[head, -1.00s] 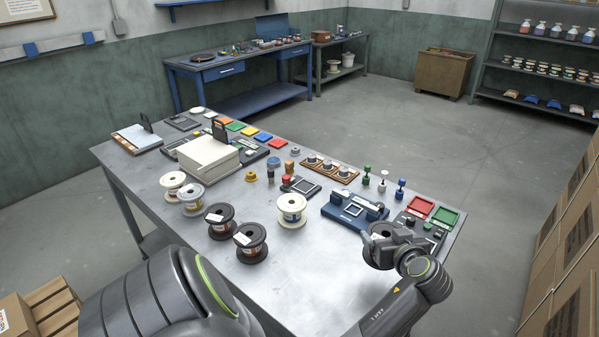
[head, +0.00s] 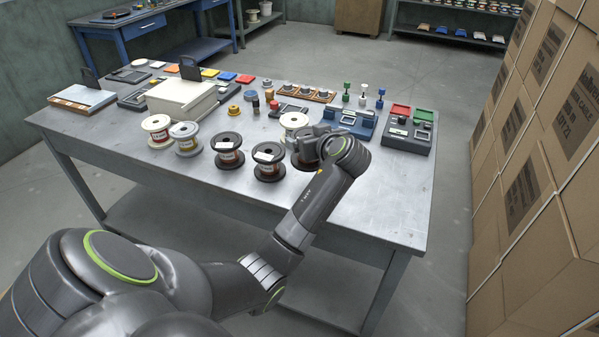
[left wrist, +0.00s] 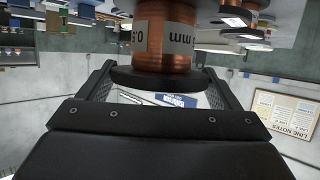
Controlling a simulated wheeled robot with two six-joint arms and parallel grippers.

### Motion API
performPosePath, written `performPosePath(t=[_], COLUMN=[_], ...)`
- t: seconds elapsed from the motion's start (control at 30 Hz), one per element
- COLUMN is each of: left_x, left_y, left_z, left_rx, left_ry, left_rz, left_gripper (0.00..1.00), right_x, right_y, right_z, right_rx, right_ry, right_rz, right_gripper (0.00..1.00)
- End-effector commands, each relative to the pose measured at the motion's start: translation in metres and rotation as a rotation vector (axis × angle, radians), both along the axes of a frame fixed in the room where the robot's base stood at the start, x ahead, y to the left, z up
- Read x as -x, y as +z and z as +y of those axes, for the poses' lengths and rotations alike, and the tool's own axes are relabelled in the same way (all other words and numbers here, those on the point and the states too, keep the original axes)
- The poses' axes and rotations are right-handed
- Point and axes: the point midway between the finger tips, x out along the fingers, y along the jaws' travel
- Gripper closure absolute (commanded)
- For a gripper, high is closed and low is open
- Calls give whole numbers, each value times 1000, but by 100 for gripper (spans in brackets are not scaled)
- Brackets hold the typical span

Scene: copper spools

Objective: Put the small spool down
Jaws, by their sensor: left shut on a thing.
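The small spool (left wrist: 165,40), with copper winding, black flange and a white label, is held between the fingers of my left gripper (left wrist: 158,90), which is shut on it. The left wrist picture is upside down. The spool's far end is cut off there. In the head view the held spool (head: 302,160) is partly hidden by my left gripper (head: 312,148), over the table (head: 390,205) at the right end of the spool row. I cannot tell whether it touches the table. My right gripper is not in view.
A dark spool (head: 268,161) stands just left of the held one, with another dark spool (head: 228,151) beyond. A white spool (head: 294,121) stands close behind. A blue fixture (head: 350,124) and grey tray unit (head: 406,134) lie right. The table's front right is clear. Cartons (head: 540,170) rise at right.

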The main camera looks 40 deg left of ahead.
Motion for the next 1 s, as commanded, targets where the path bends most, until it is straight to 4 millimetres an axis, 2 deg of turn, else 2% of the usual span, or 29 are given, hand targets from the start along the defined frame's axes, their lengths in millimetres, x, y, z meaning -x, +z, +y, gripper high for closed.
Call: performPosePath(t=[0.2,0.43,0.63,1.0], left_x=[0,0,1,0], left_y=[-33,-50,-75,-81], left_z=[0,0,0,0], left_rx=[-2,-2,-2,-2], left_ry=[0,-1,0,-1], left_rz=[-1,-1,0,-4], left_gripper=[61,61,61,61], right_x=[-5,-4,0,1], right_y=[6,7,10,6], right_z=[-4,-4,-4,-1], right_rx=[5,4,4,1], right_ry=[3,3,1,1], right_rz=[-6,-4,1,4], right_gripper=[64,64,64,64])
